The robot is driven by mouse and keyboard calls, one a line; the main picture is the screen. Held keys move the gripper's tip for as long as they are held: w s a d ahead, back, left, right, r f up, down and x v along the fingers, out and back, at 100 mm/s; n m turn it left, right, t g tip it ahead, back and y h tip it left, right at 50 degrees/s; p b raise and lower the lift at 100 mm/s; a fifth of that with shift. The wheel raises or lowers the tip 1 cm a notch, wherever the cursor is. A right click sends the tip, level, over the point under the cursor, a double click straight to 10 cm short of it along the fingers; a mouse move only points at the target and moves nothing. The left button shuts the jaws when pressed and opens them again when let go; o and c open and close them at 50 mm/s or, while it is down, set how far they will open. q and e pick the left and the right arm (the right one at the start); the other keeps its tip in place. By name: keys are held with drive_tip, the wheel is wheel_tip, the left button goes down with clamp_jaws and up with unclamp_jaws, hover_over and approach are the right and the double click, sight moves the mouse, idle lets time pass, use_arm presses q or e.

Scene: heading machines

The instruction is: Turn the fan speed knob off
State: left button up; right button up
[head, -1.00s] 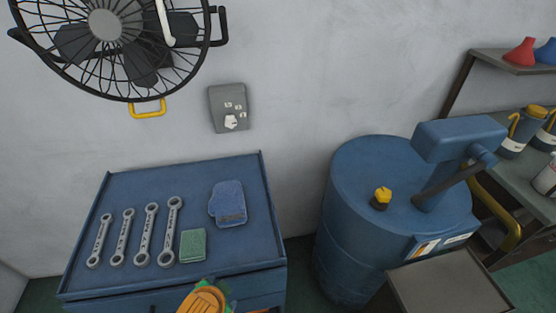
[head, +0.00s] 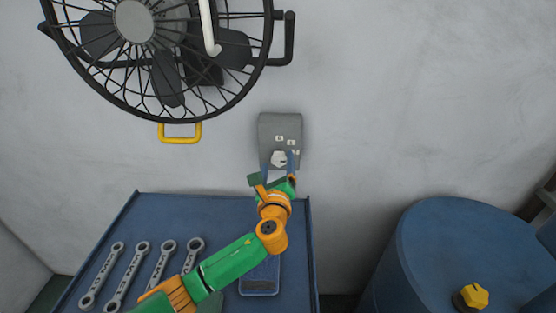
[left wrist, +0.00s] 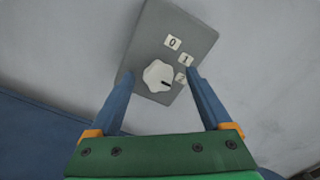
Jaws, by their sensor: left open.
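The fan speed knob (head: 279,158) is a white, faceted dial on a grey control box (head: 280,126) fixed to the wall. In the left wrist view the knob (left wrist: 156,73) has a dark mark towards its lower right, and labels 0, 1 and 2 show beside it on the box (left wrist: 190,32). My left gripper (head: 281,165) is at the box, open. Its blue fingers stand either side of the knob in the left wrist view; I cannot tell whether they touch it. My right gripper is not in view.
The black wall fan (head: 134,22) hangs at the upper left, with a yellow handle (head: 180,138) below it. A blue cabinet top (head: 225,207) with several wrenches (head: 157,268) lies under my arm. A blue drum (head: 430,235) with a yellow-capped fitting (head: 473,296) stands at right.

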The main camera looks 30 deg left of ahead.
sight(278, 161)
use_arm(q)
drive_tip(key=shift+x, duration=1.05)
drive_tip(key=shift+w+a+f, duration=0.15)
drive_tip(key=shift+w+f, duration=0.2)
drive_tip(key=shift+w, duration=0.05)
drive_tip(key=shift+s+r, duration=0.15)
drive_tip(key=shift+s, duration=0.1)
drive_tip(key=c, duration=0.6)
clamp_jaws()
